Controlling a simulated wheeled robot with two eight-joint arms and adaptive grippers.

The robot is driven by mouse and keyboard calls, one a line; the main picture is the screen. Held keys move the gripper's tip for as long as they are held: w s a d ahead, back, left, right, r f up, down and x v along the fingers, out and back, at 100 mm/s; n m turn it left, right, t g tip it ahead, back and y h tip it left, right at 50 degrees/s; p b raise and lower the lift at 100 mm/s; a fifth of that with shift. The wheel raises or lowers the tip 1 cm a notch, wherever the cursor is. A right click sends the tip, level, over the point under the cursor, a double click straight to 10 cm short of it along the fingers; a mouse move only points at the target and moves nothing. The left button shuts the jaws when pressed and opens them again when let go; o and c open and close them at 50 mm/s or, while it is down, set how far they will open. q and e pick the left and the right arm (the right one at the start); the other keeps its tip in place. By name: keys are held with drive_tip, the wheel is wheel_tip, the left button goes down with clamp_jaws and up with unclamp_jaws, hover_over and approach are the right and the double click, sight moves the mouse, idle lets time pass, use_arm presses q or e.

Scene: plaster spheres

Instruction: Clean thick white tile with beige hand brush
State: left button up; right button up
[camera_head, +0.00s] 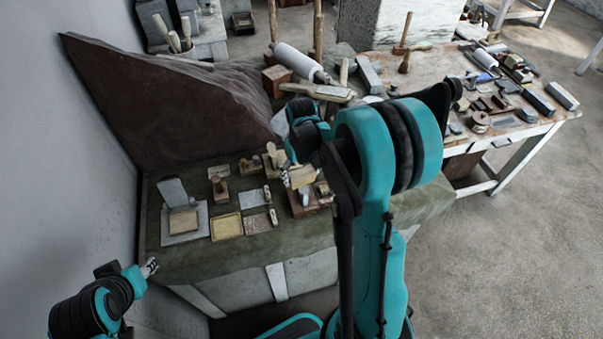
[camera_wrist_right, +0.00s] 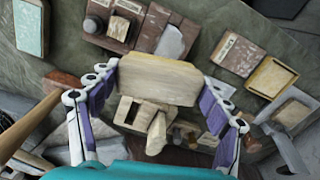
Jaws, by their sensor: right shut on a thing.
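My right gripper (camera_wrist_right: 158,90) has its purple-padded fingers on either side of a beige block-shaped hand brush (camera_wrist_right: 158,78). It is shut on the brush and holds it above the bench; the brush also shows in the head view (camera_head: 302,176). Several flat pale tiles lie on the green cloth, among them a pale one (camera_head: 252,198) left of the gripper. I cannot tell for certain which is the thick white tile. My left gripper (camera_head: 150,267) is low at the left, off the bench's front corner, with nothing visible in it; its jaw opening is too small to judge.
A yellow-rimmed tray (camera_head: 227,237), an upright grey slab on a pale plate (camera_head: 198,231) and small wooden blocks stand close by on the cloth. A large dark slab (camera_head: 165,100) leans at the back left. A cluttered tool table (camera_head: 530,125) stands at the right.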

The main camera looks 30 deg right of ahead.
drive_tip(key=shift+a+f, duration=0.1)
drive_tip(key=shift+a, duration=0.05)
drive_tip(key=shift+a+b, duration=0.3)
drive_tip(key=shift+a, duration=0.65)
drive_tip(key=shift+d, duration=2.25)
drive_tip(key=shift+a+b, duration=0.45)
drive_tip(key=shift+a, duration=1.85)
drive_tip(key=shift+d, duration=0.15)
drive_tip(key=shift+d, duration=2.15)
